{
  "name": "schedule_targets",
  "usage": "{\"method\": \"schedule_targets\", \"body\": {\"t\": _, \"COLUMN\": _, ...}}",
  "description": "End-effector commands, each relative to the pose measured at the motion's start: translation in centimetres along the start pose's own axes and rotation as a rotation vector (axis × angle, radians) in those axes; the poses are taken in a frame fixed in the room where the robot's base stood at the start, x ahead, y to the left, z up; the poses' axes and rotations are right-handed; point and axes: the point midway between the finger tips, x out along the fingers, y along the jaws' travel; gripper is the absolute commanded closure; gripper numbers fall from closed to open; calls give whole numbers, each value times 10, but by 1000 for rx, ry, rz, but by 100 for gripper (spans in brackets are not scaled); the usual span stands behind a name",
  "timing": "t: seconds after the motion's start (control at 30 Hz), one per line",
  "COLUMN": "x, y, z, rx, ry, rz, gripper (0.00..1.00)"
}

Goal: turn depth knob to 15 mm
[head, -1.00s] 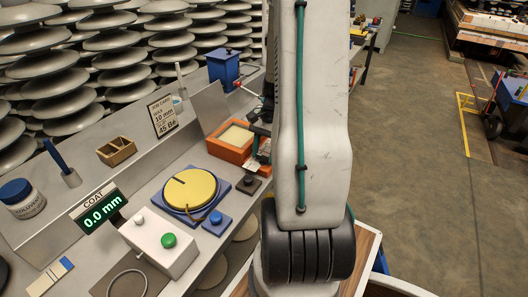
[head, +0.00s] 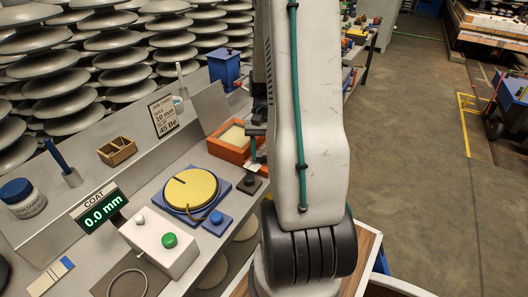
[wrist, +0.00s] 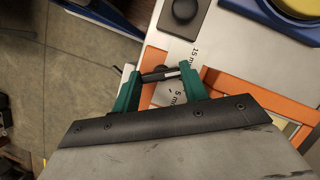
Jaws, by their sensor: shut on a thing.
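The depth knob (wrist: 155,75) is a dark bar with a short white mark, in the middle of the wrist view. It sits on a pale plate beside the orange tray (head: 216,149). Printed labels "15 mm" (wrist: 197,57) and "5 mm" (wrist: 180,97) show near it. The white mark lies on the knob's right part, roughly between these labels; its exact reading is unclear. My gripper (wrist: 160,78) has green fingers, one on each end of the knob, shut on it. In the head view my arm mostly hides the gripper and the knob.
A dark square block with a round knob (wrist: 184,10) lies just beyond the gripper. A yellow disc (head: 190,188) on a blue base stands nearer on the bench. A job card (head: 163,115) reads 10 mm and 45 Bé. The display (head: 101,209) reads 0.0 mm.

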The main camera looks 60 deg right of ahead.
Motion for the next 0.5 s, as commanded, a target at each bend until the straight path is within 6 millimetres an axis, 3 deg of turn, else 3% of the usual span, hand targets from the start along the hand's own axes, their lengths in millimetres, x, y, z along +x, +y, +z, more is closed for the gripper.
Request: {"method": "schedule_targets", "body": {"t": 0.5, "x": -1, "y": -2, "z": 0, "rx": -221, "ry": 3, "rz": 91, "gripper": 79}}
